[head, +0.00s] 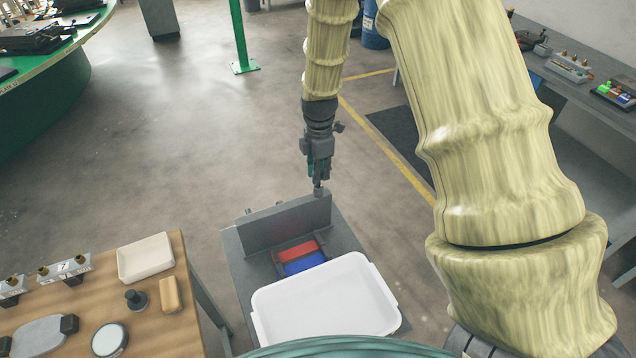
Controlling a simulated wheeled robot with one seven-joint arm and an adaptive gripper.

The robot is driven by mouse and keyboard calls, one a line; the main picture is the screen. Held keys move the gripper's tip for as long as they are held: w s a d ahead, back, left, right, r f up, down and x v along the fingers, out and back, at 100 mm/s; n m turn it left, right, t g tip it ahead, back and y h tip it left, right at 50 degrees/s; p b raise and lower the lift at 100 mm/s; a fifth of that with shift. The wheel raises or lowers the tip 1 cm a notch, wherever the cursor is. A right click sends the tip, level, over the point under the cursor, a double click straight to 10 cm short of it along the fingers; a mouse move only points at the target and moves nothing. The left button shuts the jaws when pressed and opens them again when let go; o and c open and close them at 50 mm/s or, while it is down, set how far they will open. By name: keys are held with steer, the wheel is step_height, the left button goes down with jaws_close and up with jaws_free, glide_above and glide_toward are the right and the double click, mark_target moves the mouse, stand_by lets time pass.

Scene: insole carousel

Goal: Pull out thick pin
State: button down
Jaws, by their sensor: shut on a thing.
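My gripper (319,182) points down over the top right edge of the upright grey plate (285,226) on a small grey stand. It is shut on a small dark grey piece (318,190) at that edge, which looks like the thick pin. The fingers hide its upper part. I cannot tell whether its lower end sits in the plate or behind it.
A red and blue block (300,258) lies in a dark holder before the plate. A white tray (385,290) covers the stand's front. A wooden table (170,335) with blocks and a dish stands left. A dark workbench (575,85) stands right.

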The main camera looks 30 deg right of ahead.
steer(key=shift+r+p, duration=0.7)
steer(key=shift+r, duration=0.4)
steer(key=shift+r+p, duration=0.3)
steer(key=shift+p, duration=0.05)
steer(key=shift+r+p, duration=0.85)
steer(key=shift+r, duration=2.6)
